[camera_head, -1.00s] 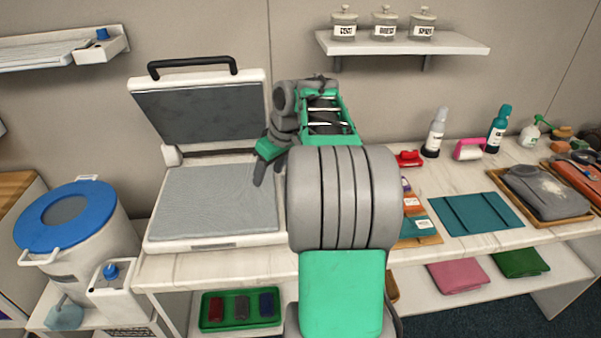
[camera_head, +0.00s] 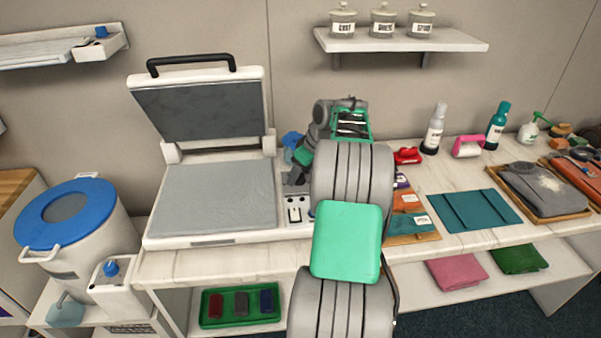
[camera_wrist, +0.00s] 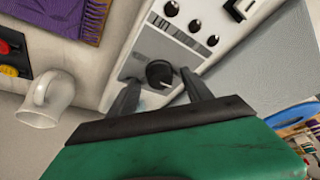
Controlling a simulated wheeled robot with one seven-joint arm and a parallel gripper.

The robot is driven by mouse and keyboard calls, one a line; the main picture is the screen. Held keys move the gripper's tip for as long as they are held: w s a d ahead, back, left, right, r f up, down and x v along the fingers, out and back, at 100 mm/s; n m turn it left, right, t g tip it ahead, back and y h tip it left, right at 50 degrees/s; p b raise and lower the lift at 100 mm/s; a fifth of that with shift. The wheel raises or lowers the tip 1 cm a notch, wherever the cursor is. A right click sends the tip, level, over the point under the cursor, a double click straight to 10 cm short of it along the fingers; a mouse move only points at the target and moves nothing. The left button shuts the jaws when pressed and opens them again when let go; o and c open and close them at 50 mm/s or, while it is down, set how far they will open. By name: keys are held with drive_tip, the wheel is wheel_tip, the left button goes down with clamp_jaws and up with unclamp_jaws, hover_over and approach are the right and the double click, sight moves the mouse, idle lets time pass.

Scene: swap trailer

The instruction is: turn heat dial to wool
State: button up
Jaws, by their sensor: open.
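The flat press (camera_head: 215,200) stands open on the counter at the left, its lid raised, with a light control panel (camera_head: 293,215) along its right side. In the wrist view the panel (camera_wrist: 150,45) carries a large black dial (camera_wrist: 158,74) and several smaller dark knobs (camera_wrist: 195,25). My gripper (camera_wrist: 162,84) is open, with one finger on each side of the large dial. I cannot tell whether the fingers touch it. The dial's markings are too small to read. In the head view my gripper (camera_head: 294,178) is over the panel's back part and hides the dial.
Right of the panel lie colored cloth swatches (camera_head: 408,225), a teal folded cloth (camera_head: 460,212) and a red object (camera_head: 407,156). A clear cup (camera_wrist: 45,98) and purple fringed cloth (camera_wrist: 60,15) show near the panel. A blue-lidded tub (camera_head: 70,215) stands left.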

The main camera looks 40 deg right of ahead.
clamp_jaws()
idle(0.4)
drive_tip(key=shift+m+b, duration=0.4)
drive_tip(key=shift+a+m+h+b, duration=0.15)
drive_tip(key=shift+m+h+b, duration=0.45)
drive_tip(key=shift+m, duration=0.4)
drive_tip(key=m+h+b, duration=0.1)
drive_tip(key=m, duration=0.1)
drive_tip(key=shift+m, duration=0.3)
drive_tip(key=m+h+b, duration=0.1)
drive_tip(key=m, duration=0.2)
drive_tip(key=shift+w+a+m+g, duration=0.1)
drive_tip(key=shift+a+m+g, duration=0.05)
drive_tip(key=shift+m+g, duration=0.2)
drive_tip(key=shift+r+m+g+h, duration=0.1)
drive_tip(key=shift+m+g+h, duration=0.35)
drive_tip(key=shift+m, duration=0.8)
